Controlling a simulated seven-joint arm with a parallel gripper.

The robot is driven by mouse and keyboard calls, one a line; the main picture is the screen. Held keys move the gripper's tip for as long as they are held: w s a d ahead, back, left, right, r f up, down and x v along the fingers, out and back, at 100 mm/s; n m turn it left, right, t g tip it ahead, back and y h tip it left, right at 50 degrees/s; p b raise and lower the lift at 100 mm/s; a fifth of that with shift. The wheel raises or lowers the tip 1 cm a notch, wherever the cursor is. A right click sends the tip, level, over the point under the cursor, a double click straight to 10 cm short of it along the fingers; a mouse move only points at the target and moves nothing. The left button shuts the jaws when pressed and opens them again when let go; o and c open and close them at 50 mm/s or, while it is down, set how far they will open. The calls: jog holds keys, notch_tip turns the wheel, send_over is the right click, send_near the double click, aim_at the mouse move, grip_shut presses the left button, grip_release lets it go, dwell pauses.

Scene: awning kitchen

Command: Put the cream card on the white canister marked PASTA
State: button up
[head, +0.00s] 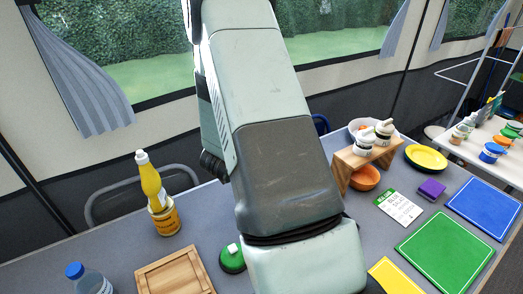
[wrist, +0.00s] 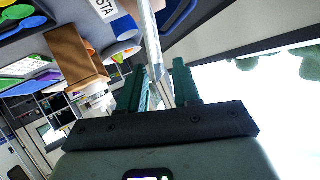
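My gripper (wrist: 160,72) shows in the wrist view with two dark green fingers. In the head view my arm hides the gripper and the card, and I cannot make out the canister there.
A wooden riser (head: 362,157) bears small jars, with an orange bowl (head: 365,178) under it. A yellow plate (head: 426,157), a purple block (head: 432,189) and coloured mats lie to the right. A mustard-coloured bottle (head: 150,181) and a wooden tray (head: 174,275) are on the left.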

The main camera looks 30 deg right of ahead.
jog(key=shift+r, duration=0.15)
jog(key=v, duration=1.2)
jog(key=w+a+r+n+t+y, duration=0.1)
jog(key=a+r+n+t+y, duration=0.3)
jog(key=a+r+n+y, duration=0.65)
jog(key=s+a+r+n+g, duration=0.1)
jog(key=s+r, duration=0.4)
jog(key=s, duration=0.5)
jog(key=s+a+r+n+g, duration=0.2)
jog(key=s+r, duration=0.4)
jog(key=s, duration=0.5)
jog(key=shift+n+g, duration=0.9)
jog(key=shift+n, duration=0.25)
